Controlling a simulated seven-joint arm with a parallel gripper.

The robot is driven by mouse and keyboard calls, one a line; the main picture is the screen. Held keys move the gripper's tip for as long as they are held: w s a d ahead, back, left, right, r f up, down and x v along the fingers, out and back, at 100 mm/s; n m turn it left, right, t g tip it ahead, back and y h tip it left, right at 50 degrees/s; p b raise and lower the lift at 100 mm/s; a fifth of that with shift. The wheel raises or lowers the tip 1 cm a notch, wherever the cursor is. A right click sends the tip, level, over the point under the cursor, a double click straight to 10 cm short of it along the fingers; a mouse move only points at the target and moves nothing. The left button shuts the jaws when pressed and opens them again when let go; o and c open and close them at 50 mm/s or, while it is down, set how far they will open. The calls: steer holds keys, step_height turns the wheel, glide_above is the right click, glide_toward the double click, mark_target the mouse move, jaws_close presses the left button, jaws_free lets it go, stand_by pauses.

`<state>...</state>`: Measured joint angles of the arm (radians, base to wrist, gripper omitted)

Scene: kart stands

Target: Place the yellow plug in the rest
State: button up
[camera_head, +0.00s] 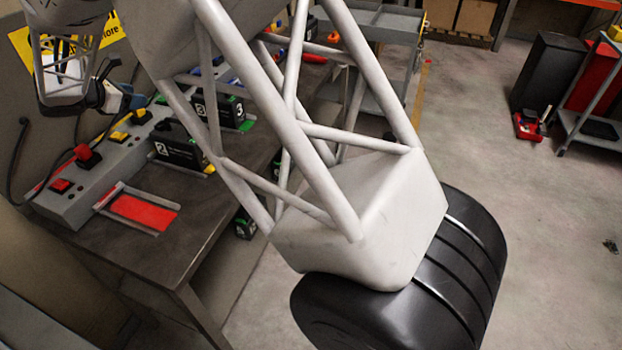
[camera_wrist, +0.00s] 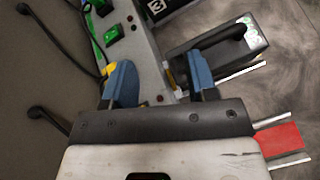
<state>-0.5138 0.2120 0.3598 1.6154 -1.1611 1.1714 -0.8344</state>
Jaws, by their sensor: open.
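The yellow plug (camera_head: 140,115) is on the grey power strip (camera_head: 85,190) along the wall side of the bench, beyond the red plug (camera_head: 87,155). My gripper (camera_head: 120,98) is above the strip near the yellow plug, open, with blue fingers. In the wrist view, a small yellow part (camera_wrist: 108,70) shows beside the left finger, mostly hidden by it; a dark cable runs towards it. The strip passes between the fingers (camera_wrist: 158,68), and I see nothing held there. I cannot make out the rest for the plug in either view.
Black batteries (camera_head: 178,152) stand on the bench beside the strip. A bay with a red floor (camera_head: 145,208) is empty at the near end. A green plug or switch (camera_wrist: 112,35) shows farther along the strip. Dark cables hang by the wall. My arm hides much of the bench.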

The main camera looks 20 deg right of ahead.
steer(key=s+d+r+m+g+y, duration=0.1)
steer(key=s+d+r+m, duration=0.25)
steer(key=s+d, duration=0.45)
steer(key=s+d+r+m+g+y, duration=0.1)
steer(key=s+d+r+m+g, duration=0.1)
steer(key=s+d+m, duration=0.4)
steer(key=s+d+r+m+g+y, duration=0.1)
steer(key=s+d+r+m+y, duration=0.15)
steer(key=s+d, duration=0.7)
steer(key=s+d+f+m+y, duration=0.2)
steer(key=s+m, duration=0.3)
steer(key=s, duration=0.9)
steer(key=s+d+f+m+y, duration=0.2)
steer(key=s+m, duration=0.3)
steer(key=s, duration=0.9)
steer(key=shift+s+d+m+y, duration=0.25)
steer(key=shift+d+m+y, duration=0.15)
steer(key=shift+d, duration=0.45)
